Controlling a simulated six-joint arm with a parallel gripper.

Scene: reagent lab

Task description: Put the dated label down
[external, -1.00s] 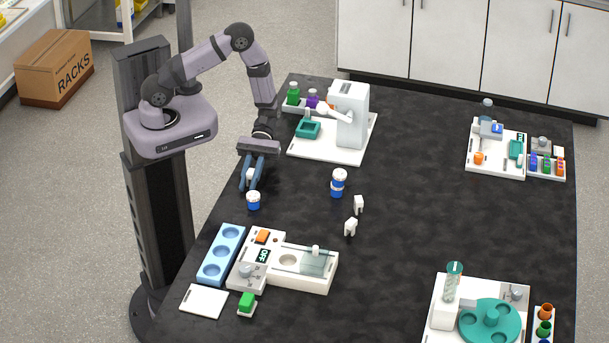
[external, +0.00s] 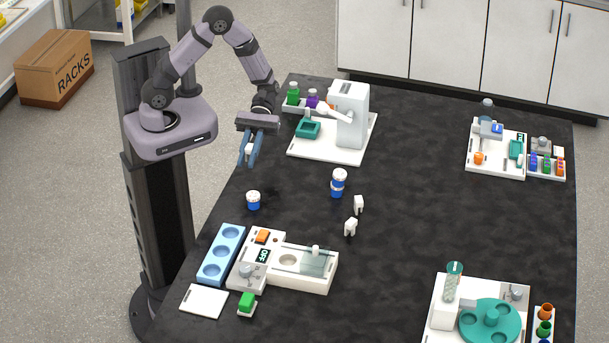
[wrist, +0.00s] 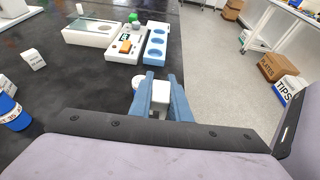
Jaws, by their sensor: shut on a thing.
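My gripper (external: 251,152) is shut on a small white label (wrist: 160,94), which shows between the blue fingers in the wrist view. In the external view the label (external: 249,149) is a small white patch at the fingertips, held above the table's left side. No writing on it can be read, so I cannot tell a date. Two similar white label stands, one farther back (external: 358,204) and one nearer (external: 350,227), stand on the black table to the right. A short blue jar with a white lid (external: 253,200) stands in front of my gripper.
A taller blue and white bottle (external: 338,184) stands mid-table. A white balance-like station (external: 317,271) and a light blue rack (external: 221,254) are at the front left. A white dispenser station (external: 350,115) is at the back. The table's centre right is clear.

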